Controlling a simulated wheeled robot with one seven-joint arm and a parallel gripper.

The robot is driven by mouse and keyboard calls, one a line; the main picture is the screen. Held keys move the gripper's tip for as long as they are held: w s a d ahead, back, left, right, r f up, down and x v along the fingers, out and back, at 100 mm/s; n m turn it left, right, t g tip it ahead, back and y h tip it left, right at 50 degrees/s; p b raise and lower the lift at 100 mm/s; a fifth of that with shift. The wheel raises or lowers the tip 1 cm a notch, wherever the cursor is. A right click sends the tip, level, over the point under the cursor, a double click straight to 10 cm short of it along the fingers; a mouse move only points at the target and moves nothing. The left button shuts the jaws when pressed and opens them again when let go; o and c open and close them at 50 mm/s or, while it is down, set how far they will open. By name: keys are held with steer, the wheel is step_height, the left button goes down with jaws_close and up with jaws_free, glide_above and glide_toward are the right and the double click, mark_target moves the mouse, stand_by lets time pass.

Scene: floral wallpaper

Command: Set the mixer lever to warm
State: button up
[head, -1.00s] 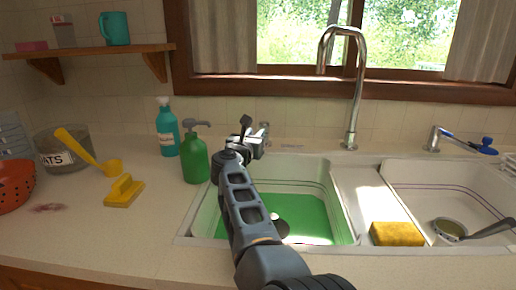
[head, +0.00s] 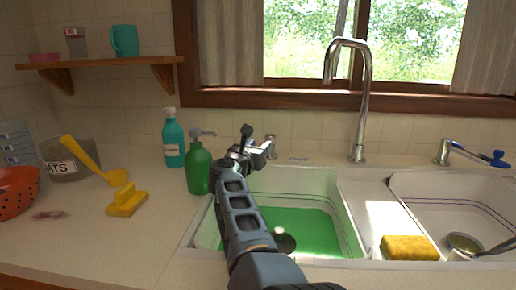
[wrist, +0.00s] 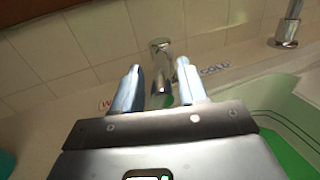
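The mixer lever (wrist: 160,68) shows in the wrist view as a short chrome post with a rounded top, behind the sink's back rim. A red label (wrist: 106,104) starting with W is to its left, mostly hidden by a finger. A blue COLD label (wrist: 214,70) is to its right. My gripper (wrist: 159,80) is open, with one finger on each side of the post in this view. I cannot tell whether either finger touches it. In the head view my gripper (head: 262,149) is at the back left of the sink and mostly hides the lever.
The tall chrome faucet (head: 364,100) stands right of my gripper. A green pump bottle (head: 198,170) is close on the left, with a teal bottle (head: 173,145) behind it. The left basin (head: 335,205) holds green liquid. A blue-handled tap (head: 480,154) and yellow sponge (head: 409,248) are farther right.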

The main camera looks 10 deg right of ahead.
steer(key=shift+o, duration=0.4)
steer(key=shift+s+a, duration=0.25)
steer(key=p+v, duration=0.1)
steer(key=v, duration=0.6)
steer(key=shift+s, duration=0.1)
